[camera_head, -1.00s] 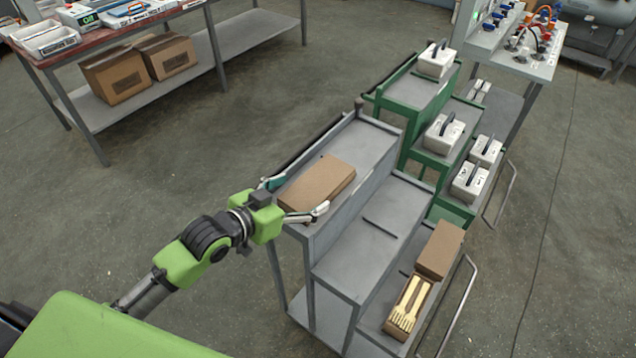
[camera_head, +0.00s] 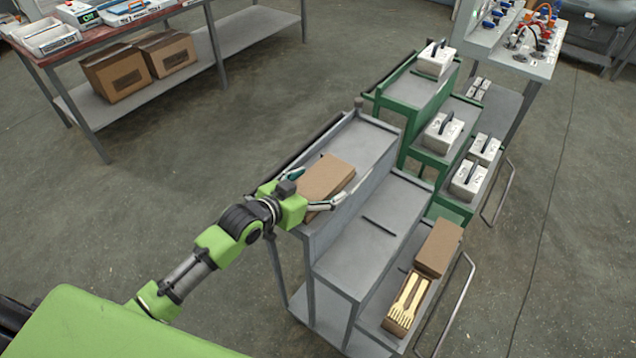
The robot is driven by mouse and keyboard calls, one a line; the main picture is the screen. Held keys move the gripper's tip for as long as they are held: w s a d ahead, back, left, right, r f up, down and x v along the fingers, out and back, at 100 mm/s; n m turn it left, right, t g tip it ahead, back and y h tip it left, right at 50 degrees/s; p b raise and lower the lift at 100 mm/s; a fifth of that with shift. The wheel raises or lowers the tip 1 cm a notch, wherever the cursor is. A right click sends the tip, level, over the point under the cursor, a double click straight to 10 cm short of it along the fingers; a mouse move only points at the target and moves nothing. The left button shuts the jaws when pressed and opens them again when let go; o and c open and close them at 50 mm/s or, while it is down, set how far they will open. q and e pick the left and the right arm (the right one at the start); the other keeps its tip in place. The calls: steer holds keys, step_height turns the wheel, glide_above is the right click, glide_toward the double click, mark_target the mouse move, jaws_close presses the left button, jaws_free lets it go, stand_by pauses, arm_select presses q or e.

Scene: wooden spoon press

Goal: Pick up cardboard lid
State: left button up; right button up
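A brown cardboard lid (camera_head: 327,178) lies flat on the top tier of the grey stepped cart (camera_head: 365,145). My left gripper (camera_head: 317,187) reaches in from the left, its two fingers spread on either side of the lid. The fingers look apart, and whether they touch the lid's sides I cannot tell. The palm covers the lid's near end. My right gripper is not in view.
The cart's lowest tier holds an open cardboard box with wooden forks (camera_head: 408,300) and a closed brown box (camera_head: 439,248). A green stepped cart (camera_head: 410,92) with white handled blocks (camera_head: 442,132) stands behind. Two cardboard boxes (camera_head: 118,74) sit under a table at left.

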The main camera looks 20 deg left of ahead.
arm_select(q)
steer(key=shift+s+f, duration=0.1)
steer(key=c, duration=0.8)
